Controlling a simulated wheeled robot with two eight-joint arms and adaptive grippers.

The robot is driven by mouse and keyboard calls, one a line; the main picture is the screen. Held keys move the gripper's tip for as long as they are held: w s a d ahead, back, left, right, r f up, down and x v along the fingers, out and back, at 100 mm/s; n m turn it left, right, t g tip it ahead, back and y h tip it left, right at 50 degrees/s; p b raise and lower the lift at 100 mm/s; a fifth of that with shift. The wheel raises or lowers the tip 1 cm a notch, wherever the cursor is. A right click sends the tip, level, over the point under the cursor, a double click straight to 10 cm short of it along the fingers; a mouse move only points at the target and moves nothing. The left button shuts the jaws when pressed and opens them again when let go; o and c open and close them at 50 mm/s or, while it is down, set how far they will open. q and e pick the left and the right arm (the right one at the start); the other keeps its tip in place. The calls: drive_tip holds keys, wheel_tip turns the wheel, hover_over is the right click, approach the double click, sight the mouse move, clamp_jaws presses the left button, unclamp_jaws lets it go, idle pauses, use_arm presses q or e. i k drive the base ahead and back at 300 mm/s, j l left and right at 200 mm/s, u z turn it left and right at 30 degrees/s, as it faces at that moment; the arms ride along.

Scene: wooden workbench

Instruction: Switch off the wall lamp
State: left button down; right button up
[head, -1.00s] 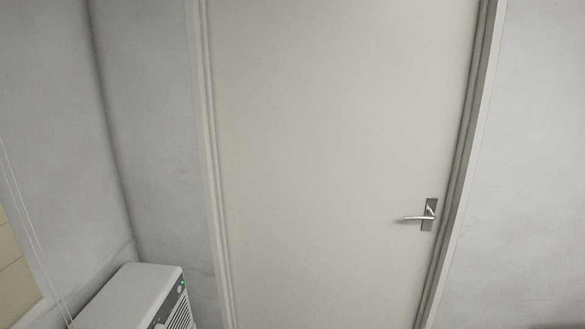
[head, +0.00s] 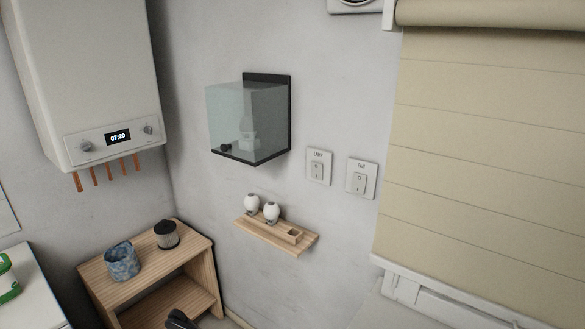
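The wall lamp (head: 247,120) is a glass box on a black frame, fixed to the wall in the middle of the head view. A pale bulb shape shows dimly inside; I see no clear glow. A white wall switch (head: 318,167) to its lower right has a label that seems to read LAMP. A second white switch (head: 361,178) stands to the right of it, its label too small to read surely. My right gripper is not in view.
A small wall shelf (head: 300,245) below the lamp holds two white bulbs (head: 262,209). A wooden stand (head: 100,280) carries a blue pot (head: 122,262) and a dark-lidded jar (head: 166,234). A boiler (head: 95,70) hangs at left; a blind (head: 485,150) covers the right.

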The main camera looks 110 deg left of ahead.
sight(317, 167)
drive_tip(key=u, duration=3.55)
